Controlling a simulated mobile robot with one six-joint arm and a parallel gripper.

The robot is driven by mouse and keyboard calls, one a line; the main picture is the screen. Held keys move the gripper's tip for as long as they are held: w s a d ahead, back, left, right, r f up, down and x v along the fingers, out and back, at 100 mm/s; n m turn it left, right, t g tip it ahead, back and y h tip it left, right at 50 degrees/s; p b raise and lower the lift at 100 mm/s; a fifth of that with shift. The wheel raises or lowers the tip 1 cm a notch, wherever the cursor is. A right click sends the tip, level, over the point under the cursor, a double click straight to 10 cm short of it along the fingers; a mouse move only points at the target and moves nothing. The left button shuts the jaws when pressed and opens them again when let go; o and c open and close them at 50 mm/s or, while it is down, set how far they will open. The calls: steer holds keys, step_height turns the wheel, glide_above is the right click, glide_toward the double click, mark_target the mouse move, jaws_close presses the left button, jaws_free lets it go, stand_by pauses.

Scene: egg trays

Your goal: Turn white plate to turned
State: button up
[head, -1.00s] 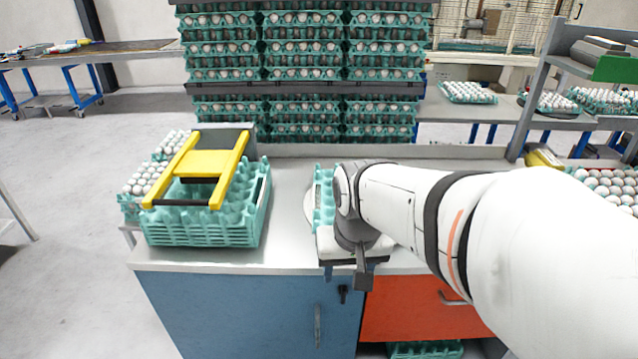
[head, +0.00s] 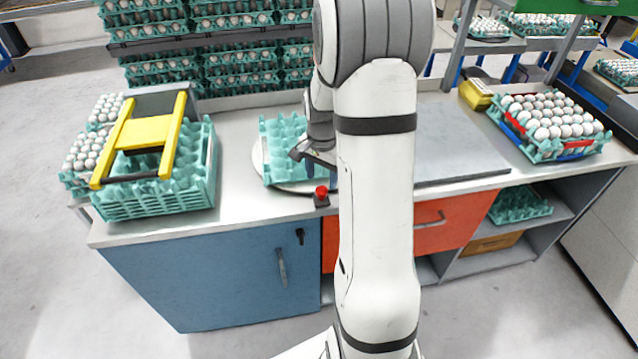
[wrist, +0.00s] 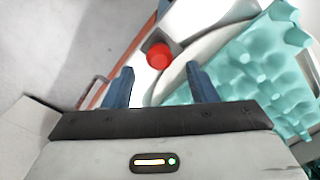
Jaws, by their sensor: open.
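The white plate (head: 258,168) is a round disc on the counter, and its left and front rim show in the head view. A teal egg tray (head: 280,150) without visible eggs lies on it. My arm hides the plate's right side. My gripper (head: 321,173) is over the plate's front right part, beside the tray. In the wrist view my gripper (wrist: 160,88) is open with nothing between its two blue fingers. There the plate (wrist: 205,47) curves past the right finger, with the tray on it. I cannot tell whether a finger touches the rim.
A red button (head: 321,192) on a dark base stands at the counter's front edge, close to my gripper. A yellow-handled tool (head: 140,132) rests on stacked teal trays (head: 205,165) at left. A tray of eggs (head: 548,150) is at right. A grey surface (head: 455,150) lies between, clear.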

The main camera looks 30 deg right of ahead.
mark_target(321, 188)
steer(key=shift+f, duration=2)
steer(key=shift+c, duration=0.5)
jaws_close()
steer(key=shift+a, duration=0.15)
